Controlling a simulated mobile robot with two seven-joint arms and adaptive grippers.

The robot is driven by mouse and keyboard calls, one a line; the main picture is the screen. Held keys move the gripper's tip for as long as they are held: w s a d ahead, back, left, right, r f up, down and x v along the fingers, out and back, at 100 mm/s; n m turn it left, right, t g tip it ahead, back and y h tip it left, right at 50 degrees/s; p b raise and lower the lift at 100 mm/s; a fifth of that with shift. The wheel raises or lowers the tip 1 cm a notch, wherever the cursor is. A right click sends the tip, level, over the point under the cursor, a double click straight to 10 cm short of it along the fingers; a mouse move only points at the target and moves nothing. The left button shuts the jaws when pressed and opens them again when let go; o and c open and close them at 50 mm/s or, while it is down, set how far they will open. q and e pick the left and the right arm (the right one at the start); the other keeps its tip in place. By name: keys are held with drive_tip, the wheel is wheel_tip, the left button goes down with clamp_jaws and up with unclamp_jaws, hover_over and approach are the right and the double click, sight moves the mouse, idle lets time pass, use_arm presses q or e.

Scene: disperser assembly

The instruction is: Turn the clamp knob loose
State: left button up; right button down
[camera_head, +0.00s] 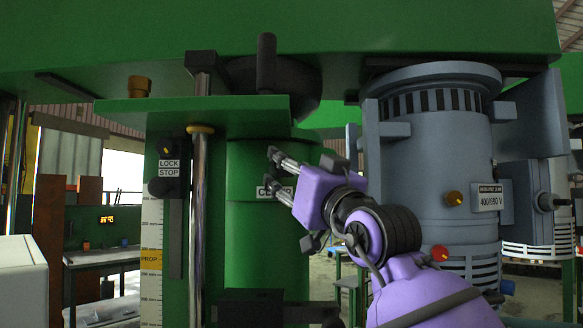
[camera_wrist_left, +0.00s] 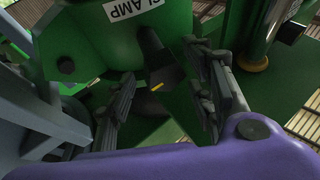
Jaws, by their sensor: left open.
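The clamp knob (camera_wrist_left: 162,72) is black with a yellow mark and sticks out from the green housing beside the white CLAMP label (camera_wrist_left: 132,8) in the left wrist view. My left gripper (camera_wrist_left: 161,62) is open, with one finger on each side of the knob; whether either finger touches it I cannot tell. In the head view, my left gripper (camera_head: 268,173) is in front of the green column (camera_head: 243,240) and partly covers the CLAMP label (camera_head: 264,193). The knob is not clearly seen there. My right gripper is not in view.
A grey-blue motor (camera_head: 425,180) stands right of the green column. A steel rod (camera_head: 198,250) and a scale (camera_head: 151,230) stand on the left. A green plate (camera_head: 200,112) overhangs the area, with a dark handle (camera_head: 266,62) above it.

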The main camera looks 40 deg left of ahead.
use_arm(q)
drive_tip(key=shift+w, duration=0.1)
drive_tip(key=c, duration=1.1)
drive_tip(key=shift+n+g+b, duration=0.5)
drive_tip(key=shift+n+b, duration=0.05)
drive_tip(key=shift+n, duration=0.35)
drive_tip(key=shift+c, duration=0.2)
drive_tip(key=o, duration=1.1)
drive_tip(key=shift+o, duration=0.2)
drive_tip(key=shift+r, duration=0.1)
drive_tip(key=v, duration=1.2)
